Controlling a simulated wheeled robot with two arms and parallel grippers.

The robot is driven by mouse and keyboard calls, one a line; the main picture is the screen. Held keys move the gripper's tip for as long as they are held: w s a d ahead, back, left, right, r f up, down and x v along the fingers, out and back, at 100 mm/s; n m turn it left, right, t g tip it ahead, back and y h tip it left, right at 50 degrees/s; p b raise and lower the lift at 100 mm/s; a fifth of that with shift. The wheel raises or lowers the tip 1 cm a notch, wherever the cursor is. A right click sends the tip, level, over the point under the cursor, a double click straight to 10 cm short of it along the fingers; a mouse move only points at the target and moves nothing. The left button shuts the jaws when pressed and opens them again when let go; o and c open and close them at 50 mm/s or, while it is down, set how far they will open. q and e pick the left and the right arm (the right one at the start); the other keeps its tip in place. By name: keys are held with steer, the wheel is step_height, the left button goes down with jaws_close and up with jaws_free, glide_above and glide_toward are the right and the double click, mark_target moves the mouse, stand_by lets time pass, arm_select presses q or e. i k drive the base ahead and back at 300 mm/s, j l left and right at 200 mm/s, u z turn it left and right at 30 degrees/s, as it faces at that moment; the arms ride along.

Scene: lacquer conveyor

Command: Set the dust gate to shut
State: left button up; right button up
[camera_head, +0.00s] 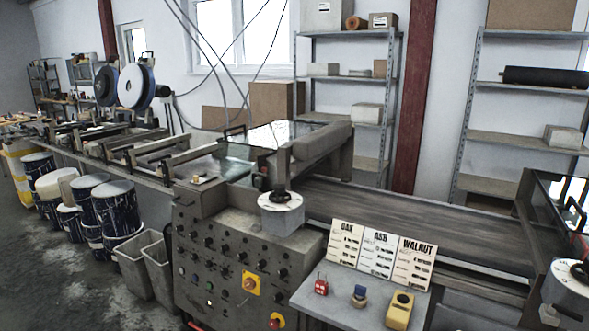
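I cannot read any label that marks the dust gate. A grey post with a dark knob base stands on a round white scale plate (281,201) on top of the grey control cabinet (215,262). A second white dial plate (575,277) shows at the right edge, partly cut off by the frame. The markings on both are too small to read. Neither of my grippers is in view.
A conveyor belt (400,213) runs right from the cabinet. Paint drums (117,212) stand left.

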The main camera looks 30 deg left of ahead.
mark_target(197, 182)
steer(key=u, duration=1.55)
